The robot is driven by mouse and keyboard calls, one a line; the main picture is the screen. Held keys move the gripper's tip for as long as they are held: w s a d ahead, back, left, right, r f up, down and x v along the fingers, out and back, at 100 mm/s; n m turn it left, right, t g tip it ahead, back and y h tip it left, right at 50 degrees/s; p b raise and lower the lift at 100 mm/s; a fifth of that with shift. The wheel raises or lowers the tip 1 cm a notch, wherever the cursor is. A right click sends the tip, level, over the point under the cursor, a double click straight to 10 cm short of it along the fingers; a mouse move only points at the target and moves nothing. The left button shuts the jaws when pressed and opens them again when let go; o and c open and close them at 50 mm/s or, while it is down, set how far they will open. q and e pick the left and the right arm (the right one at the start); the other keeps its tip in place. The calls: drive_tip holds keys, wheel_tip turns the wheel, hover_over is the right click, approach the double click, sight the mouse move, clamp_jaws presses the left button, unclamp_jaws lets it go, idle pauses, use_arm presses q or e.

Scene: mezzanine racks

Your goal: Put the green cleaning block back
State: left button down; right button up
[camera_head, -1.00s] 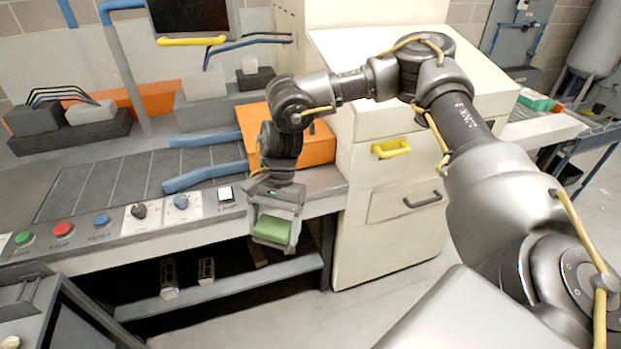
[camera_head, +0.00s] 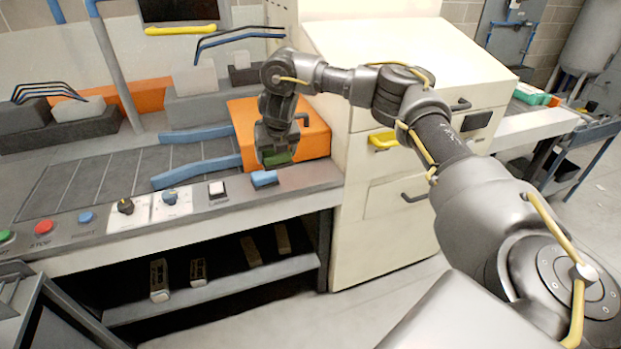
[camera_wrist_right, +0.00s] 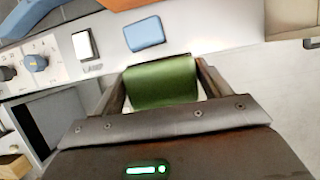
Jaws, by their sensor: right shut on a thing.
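The green cleaning block (camera_head: 278,159) is held between the fingers of my right gripper (camera_head: 277,152), above the right end of the control panel's front ledge. In the right wrist view the block (camera_wrist_right: 161,83) fills the space between the two fingers. A small flat blue pad (camera_head: 264,178) lies on the ledge just below and in front of the gripper. It also shows in the right wrist view (camera_wrist_right: 144,34), beyond the block. I cannot tell the exact height of the block above the ledge. My left gripper is not in view.
An orange box (camera_head: 305,140) stands right behind the gripper, with the tall cream cabinet (camera_head: 385,190) to its right. A white lamp switch (camera_head: 217,189) and knobs sit left of the blue pad. Below is a lower shelf (camera_head: 215,290) with several small blocks.

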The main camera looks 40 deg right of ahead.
drive_tip(key=shift+d, duration=0.2)
drive_tip(key=w+d+f+p, duration=0.1)
drive_tip(key=d+f+p, duration=0.2)
drive_tip(key=d, duration=0.5)
drive_tip(key=p, duration=0.1)
hover_over(309, 173)
drive_tip(key=s+a, duration=0.1)
drive_tip(key=f, duration=0.6)
drive_tip(key=shift+s+a+f, duration=0.1)
drive_tip(key=shift+s+f, duration=0.05)
drive_tip(key=shift+s, duration=0.05)
drive_tip(key=shift+d+f, duration=0.25)
wheel_tip(309, 173, down, 2)
drive_tip(key=shift+f+p, duration=0.1)
drive_tip(key=shift+p, duration=0.85)
drive_tip(key=shift+f, duration=0.55)
